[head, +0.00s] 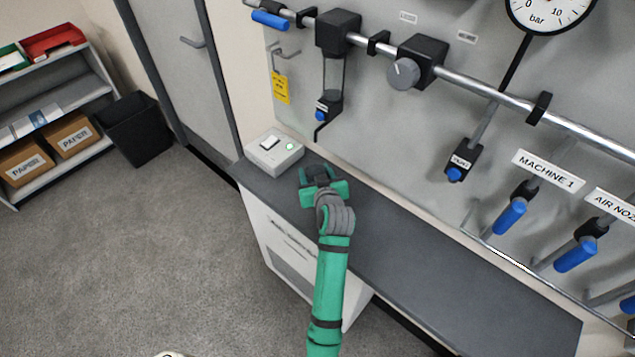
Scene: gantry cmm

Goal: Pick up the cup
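I see no cup that I can make out in the head view. My gripper (318,172) is at the end of my green arm, over the left part of the dark grey counter (430,270), close to the wall panel. Dark parts show at its tip, but they are too small to tell fingers from anything held. The arm and gripper hide part of the counter. I cannot tell whether the gripper is open or shut.
A white switch box (274,153) stands on the counter just left of my gripper. Pipes, a regulator (418,62) and blue-handled valves (510,215) are on the panel behind. The counter's right part is clear. A black bin (135,128) and shelf stand far left.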

